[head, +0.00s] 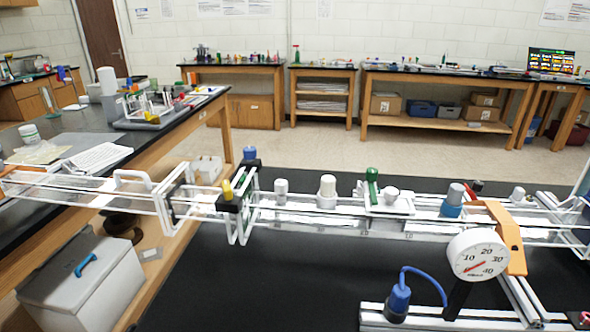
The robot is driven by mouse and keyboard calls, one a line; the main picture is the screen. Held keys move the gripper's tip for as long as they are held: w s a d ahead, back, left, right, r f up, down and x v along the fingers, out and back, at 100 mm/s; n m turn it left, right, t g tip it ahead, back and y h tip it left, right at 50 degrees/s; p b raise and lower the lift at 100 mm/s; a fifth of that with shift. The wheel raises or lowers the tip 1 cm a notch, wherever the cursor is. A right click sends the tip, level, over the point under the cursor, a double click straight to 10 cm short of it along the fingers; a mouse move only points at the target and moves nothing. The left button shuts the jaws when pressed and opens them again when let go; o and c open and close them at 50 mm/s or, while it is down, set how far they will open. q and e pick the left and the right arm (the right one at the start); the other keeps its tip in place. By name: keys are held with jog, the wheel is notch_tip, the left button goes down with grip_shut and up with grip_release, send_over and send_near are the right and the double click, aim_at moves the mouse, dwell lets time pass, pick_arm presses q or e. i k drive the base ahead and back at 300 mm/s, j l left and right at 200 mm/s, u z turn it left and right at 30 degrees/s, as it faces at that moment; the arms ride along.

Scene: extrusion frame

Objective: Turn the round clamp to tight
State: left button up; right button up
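A white rail frame (330,219) runs across the black table. A round white dial (477,255) with a red needle and the numbers 10 to 40 stands at its right, by an orange bracket (507,240). A green upright handle (372,186) rises from a white block on the rails. White knobs (327,190) and a blue-and-grey knob (453,202) also stand along the rails. I cannot tell for certain which part is the round clamp, or whether it is tight. I make out neither of my grippers in the head view.
A yellow knob (227,190) and a blue knob (250,154) sit near the frame's left corner. A blue plug with a cable (399,301) stands at the front right. A grey bin (85,285) is at lower left. The front middle tabletop is clear.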

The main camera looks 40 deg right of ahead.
aim_at(250, 152)
jog(key=z, duration=1.95)
jog(key=k+j+u, duration=0.15)
jog(key=j+u, duration=0.75)
jog(key=j, duration=0.2)
jog(key=j+u, duration=0.45)
jog(key=i+j+u, duration=0.15)
jog(key=j+u, duration=0.3)
jog(key=j, duration=0.2)
